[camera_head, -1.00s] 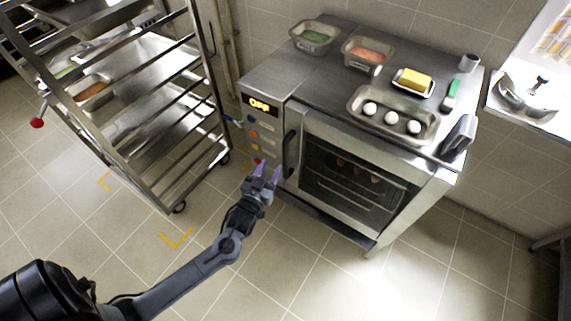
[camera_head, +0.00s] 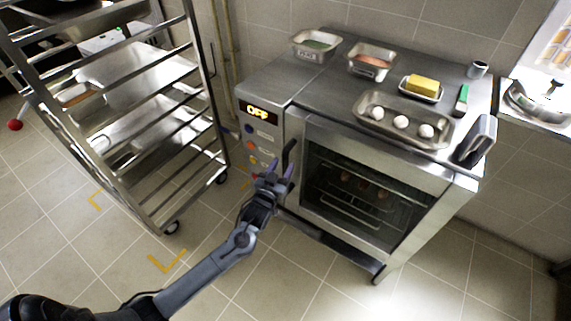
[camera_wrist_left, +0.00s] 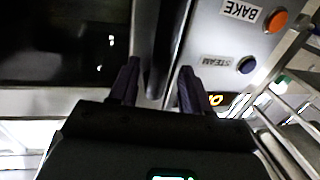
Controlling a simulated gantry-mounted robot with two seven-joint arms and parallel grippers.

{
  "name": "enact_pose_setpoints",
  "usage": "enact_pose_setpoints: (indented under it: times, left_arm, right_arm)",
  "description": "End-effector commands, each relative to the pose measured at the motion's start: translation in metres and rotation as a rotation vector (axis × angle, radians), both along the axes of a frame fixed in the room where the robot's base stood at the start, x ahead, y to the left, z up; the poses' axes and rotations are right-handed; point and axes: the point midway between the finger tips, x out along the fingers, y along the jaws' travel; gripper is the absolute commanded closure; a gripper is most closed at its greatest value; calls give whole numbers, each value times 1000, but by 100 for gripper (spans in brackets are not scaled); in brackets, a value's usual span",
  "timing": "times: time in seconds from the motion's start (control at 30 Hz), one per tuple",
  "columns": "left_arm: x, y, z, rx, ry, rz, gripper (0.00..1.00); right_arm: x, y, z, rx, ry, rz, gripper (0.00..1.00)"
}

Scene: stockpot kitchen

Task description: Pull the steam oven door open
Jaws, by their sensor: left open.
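The steam oven (camera_head: 292,117) stands against the wall with its glass door (camera_head: 365,192) shut. Baked items show dimly behind the glass. The dark door handle (camera_head: 288,155) runs upright along the door's left edge, beside the control panel. My left gripper (camera_head: 282,176) is open at the handle's lower part. In the left wrist view, the handle (camera_wrist_left: 168,45) lies ahead between the two fingertips (camera_wrist_left: 158,68) of my open gripper. Whether a finger touches it I cannot tell. My right gripper is not in view.
A wheeled steel rack (camera_head: 160,150) stands left of the oven. On the oven top are a tray of eggs (camera_head: 400,121), butter on a dish (camera_head: 422,86) and two metal pans (camera_head: 371,60). The tiled floor (camera_head: 300,275) in front of the door is clear.

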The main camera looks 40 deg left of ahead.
Motion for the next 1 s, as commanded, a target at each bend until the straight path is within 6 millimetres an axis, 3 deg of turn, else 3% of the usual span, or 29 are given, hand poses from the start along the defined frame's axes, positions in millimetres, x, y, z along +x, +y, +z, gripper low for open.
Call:
enact_pose_setpoints:
  times: [0.27,0.67,0.9,1.0]
  left_arm:
    - [26,8,-1,2,1,0,52]
    - [30,10,0,1,1,0,54]
    - [30,9,0,1,1,0,90]
    - [30,9,0,1,1,0,100]
  right_arm:
    - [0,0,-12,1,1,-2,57]
    - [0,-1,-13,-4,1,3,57]
    - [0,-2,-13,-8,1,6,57]
    - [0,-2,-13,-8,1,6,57]
